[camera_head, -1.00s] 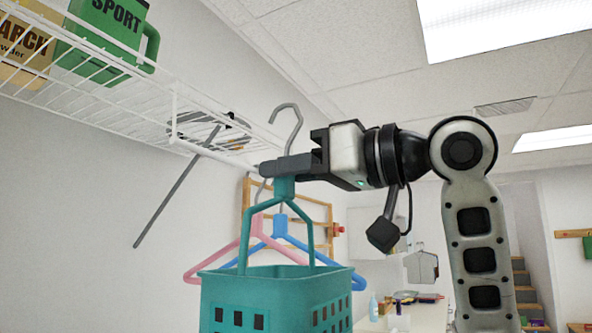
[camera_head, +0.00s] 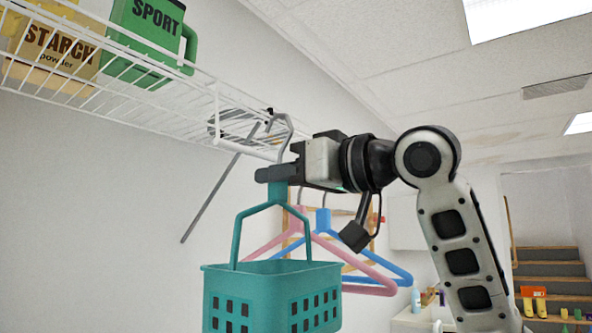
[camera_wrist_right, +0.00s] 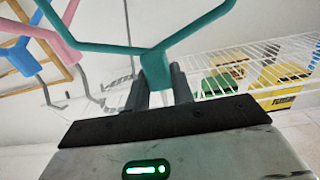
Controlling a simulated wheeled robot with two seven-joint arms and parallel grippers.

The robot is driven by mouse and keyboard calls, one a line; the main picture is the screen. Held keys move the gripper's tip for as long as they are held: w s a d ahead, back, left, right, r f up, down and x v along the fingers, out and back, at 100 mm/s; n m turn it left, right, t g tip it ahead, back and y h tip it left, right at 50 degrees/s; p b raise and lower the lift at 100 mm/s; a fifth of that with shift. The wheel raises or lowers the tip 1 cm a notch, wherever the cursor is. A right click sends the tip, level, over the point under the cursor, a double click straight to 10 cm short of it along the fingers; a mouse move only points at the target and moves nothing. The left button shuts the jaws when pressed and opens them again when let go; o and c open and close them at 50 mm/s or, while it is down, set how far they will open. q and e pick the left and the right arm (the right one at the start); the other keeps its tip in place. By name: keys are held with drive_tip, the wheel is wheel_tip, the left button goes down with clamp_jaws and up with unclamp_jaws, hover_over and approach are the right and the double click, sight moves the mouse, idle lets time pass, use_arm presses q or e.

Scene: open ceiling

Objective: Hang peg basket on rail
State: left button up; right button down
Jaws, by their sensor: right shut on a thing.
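A teal peg basket (camera_head: 270,290) with a tall handle and a grey hook (camera_head: 281,124) on top hangs upright from my right gripper (camera_head: 276,175). The gripper is shut on the handle's neck, just below the hook; the wrist view shows the teal handle (camera_wrist_right: 155,68) between the fingers. The white rail (camera_head: 248,151) runs along the lower front of the wire shelf. In the head view the hook overlaps the rail's far end; I cannot tell whether they touch. My left gripper is not in view.
A pink hanger (camera_head: 350,285) and a blue hanger (camera_head: 395,275) show behind the basket. A grey rod (camera_head: 212,200) slants down below the shelf.

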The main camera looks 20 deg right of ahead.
drive_tip(key=shift+x, duration=0.8)
drive_tip(key=w+a, duration=0.1)
drive_tip(key=w+f, duration=0.1)
drive_tip(key=w+a, duration=0.1)
drive_tip(key=w, duration=0.1)
drive_tip(key=shift+a+f, duration=0.35)
drive_tip(key=shift+f, duration=0.5)
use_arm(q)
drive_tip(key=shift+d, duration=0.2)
